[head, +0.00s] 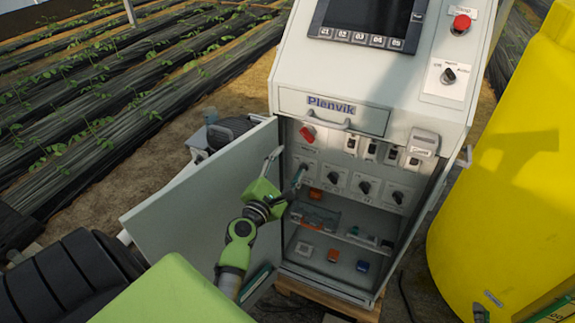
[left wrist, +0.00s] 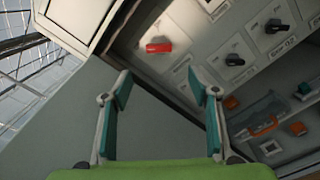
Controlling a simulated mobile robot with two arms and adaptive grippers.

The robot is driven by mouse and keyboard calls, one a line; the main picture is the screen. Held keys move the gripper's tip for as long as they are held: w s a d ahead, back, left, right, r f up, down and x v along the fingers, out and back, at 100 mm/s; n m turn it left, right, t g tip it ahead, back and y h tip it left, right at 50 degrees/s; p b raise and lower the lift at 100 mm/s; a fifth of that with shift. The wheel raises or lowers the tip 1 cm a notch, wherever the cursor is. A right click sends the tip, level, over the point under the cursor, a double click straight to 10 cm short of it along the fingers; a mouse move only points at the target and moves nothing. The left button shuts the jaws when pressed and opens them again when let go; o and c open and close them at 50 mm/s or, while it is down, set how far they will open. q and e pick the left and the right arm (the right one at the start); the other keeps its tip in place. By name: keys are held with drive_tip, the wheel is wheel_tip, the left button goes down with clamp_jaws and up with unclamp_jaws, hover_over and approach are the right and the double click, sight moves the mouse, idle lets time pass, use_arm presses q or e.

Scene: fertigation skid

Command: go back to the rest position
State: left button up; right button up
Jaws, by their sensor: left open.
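My left gripper (head: 287,166) is open in front of the open cabinet, between the swung-out door and the row of switches. Its two teal-padded fingers also show apart in the left wrist view (left wrist: 162,90), with nothing between them. The red rotary handle (head: 307,134) is at the upper left of the switch panel, beyond the fingertips; it also shows in the left wrist view (left wrist: 158,47). The gripper looks apart from it.
The cabinet door (head: 205,205) stands open to the left of my arm. Shelves inside hold a grey tool carrier (head: 315,216) and several small blocks. A yellow tank (head: 510,180) stands close on the right. The control screen (head: 368,15) and red stop button (head: 461,23) are above.

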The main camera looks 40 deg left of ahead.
idle(0.4)
use_arm(q)
drive_tip(key=s+d+f+m+g+h, duration=0.15)
drive_tip(key=d+f+m, duration=0.25)
drive_tip(key=f, duration=0.6)
drive_tip(key=s+d+f+m+g+h, duration=0.1)
drive_tip(key=d+f+m+g+h, duration=0.25)
drive_tip(key=f, duration=0.65)
drive_tip(key=s+d+f+m+g, duration=0.2)
drive_tip(key=s+d+f+m, duration=0.2)
drive_tip(key=f, duration=0.4)
drive_tip(key=s+d+f+m+g, duration=0.1)
drive_tip(key=s+d+f+m, duration=0.35)
drive_tip(key=f, duration=0.35)
drive_tip(key=s+d+f+m+g, duration=0.2)
drive_tip(key=s+f+m+g, duration=0.35)
drive_tip(key=s+f, duration=0.75)
drive_tip(key=s+f+m+g, duration=0.1)
drive_tip(key=s+f+m, duration=0.1)
drive_tip(key=s, duration=0.6)
drive_tip(key=s+a+f+m+g, duration=0.1)
drive_tip(key=s+f+m, duration=0.1)
drive_tip(key=s+m, duration=0.3)
drive_tip(key=s+f+m+g+y, duration=0.1)
drive_tip(key=s+m, duration=0.3)
drive_tip(key=s, duration=0.7)
drive_tip(key=shift+s+a+f, duration=0.15)
drive_tip(key=shift+f, duration=0.3)
